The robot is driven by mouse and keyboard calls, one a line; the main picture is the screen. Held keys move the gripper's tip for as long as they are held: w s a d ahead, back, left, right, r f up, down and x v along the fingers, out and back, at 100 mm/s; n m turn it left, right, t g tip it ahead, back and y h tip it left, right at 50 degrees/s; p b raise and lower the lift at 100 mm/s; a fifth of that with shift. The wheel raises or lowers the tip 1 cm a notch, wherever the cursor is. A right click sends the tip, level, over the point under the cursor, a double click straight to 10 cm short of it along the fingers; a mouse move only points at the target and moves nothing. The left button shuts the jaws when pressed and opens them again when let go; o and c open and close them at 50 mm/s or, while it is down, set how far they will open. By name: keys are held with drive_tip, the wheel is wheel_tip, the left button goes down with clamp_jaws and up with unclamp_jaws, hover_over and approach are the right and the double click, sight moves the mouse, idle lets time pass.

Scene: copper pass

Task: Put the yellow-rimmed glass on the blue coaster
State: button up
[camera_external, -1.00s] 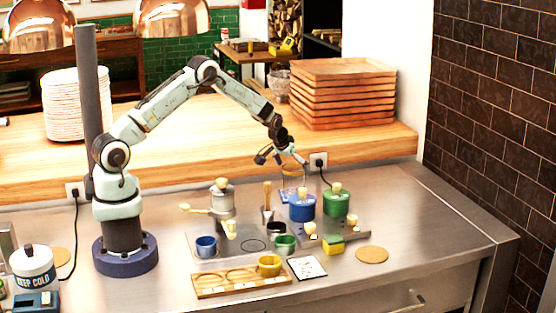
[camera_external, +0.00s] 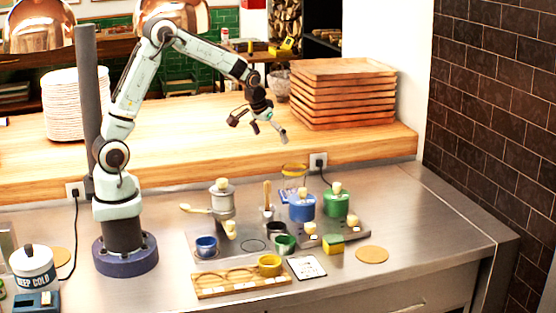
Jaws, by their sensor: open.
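The yellow-rimmed glass (camera_external: 293,170) is clear and stands upright at the back of the steel counter, behind the blue lidded pot (camera_external: 302,208). The pot hides part of its lower end. I cannot clearly make out the blue coaster; a little blue shows low by the glass, but I cannot tell whether it is the coaster or whether the glass rests on it. My gripper (camera_external: 259,127) is open and empty, in the air above and left of the glass, apart from it.
A green lidded pot (camera_external: 337,203) stands right of the blue pot. Small cups, a metal pot (camera_external: 222,202) and a wooden tray (camera_external: 215,287) stand in front and left. A cork disc (camera_external: 372,255) lies at right. Stacked wooden trays (camera_external: 342,97) stand behind.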

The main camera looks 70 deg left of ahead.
drive_tip(key=s+d+r+m+g, duration=0.1)
drive_tip(key=s+d, duration=0.3)
drive_tip(key=s, duration=0.6)
drive_tip(key=s+d+r+m+g+h, duration=0.1)
drive_tip(key=s+d, duration=0.3)
drive_tip(key=s, duration=0.6)
drive_tip(key=s+d+r+m+g, duration=0.2)
drive_tip(key=s+d, duration=0.2)
drive_tip(key=s, duration=0.6)
drive_tip(key=shift+d+m+h, duration=0.3)
drive_tip(key=shift+d+h, duration=0.1)
drive_tip(key=shift+r, duration=0.1)
